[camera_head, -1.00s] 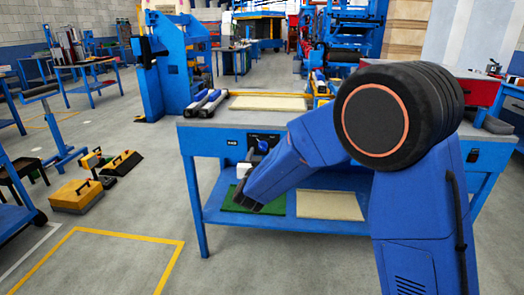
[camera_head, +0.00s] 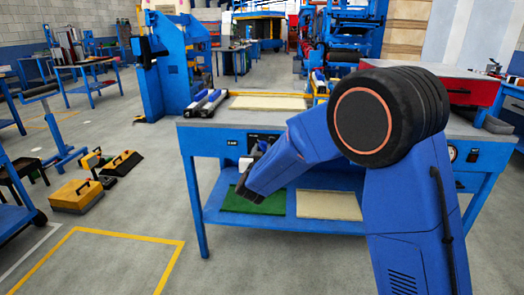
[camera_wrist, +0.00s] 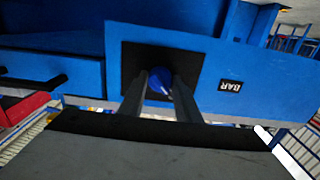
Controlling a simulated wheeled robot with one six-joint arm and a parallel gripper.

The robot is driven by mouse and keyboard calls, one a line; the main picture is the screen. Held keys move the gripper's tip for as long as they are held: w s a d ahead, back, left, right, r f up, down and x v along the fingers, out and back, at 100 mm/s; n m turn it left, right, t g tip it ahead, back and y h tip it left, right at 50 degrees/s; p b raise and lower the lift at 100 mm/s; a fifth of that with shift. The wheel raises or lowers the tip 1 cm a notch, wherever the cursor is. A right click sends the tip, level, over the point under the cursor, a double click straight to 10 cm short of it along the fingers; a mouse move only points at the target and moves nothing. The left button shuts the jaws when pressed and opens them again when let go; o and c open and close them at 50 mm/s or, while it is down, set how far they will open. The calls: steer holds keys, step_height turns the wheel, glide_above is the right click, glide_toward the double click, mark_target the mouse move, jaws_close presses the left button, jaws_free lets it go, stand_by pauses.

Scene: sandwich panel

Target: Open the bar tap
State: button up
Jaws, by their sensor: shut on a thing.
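The bar tap is a round blue knob (camera_wrist: 160,83) on a black square plate (camera_wrist: 190,62) on the blue front of the bench, in the wrist view. A black "BAR" label (camera_wrist: 230,86) is beside the plate. My gripper (camera_wrist: 160,88) reaches up to the plate with its two dark fingers on either side of the knob, shut on it. A pale mark shows on the knob's face. In the head view, my arm hides the knob and most of the plate, and the label (camera_head: 233,143) shows left of them.
The blue bench (camera_head: 200,190) has a lower shelf with a green sheet (camera_head: 262,203) and a cream panel (camera_head: 328,205). Blue-ended rollers (camera_head: 207,103) and a cream board (camera_head: 268,102) lie on top. A gauge (camera_head: 452,153) is at the right.

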steer(key=m, duration=1.3)
steer(key=shift+m, duration=0.3)
steer(key=shift+f+m, duration=0.1)
steer(key=shift+m, duration=2)
steer(key=o, duration=1.1)
steer(key=shift+c, duration=0.2)
steer(key=s, duration=1.7)
steer(key=shift+s+a, duration=0.25)
steer(key=shift+a, duration=0.05)
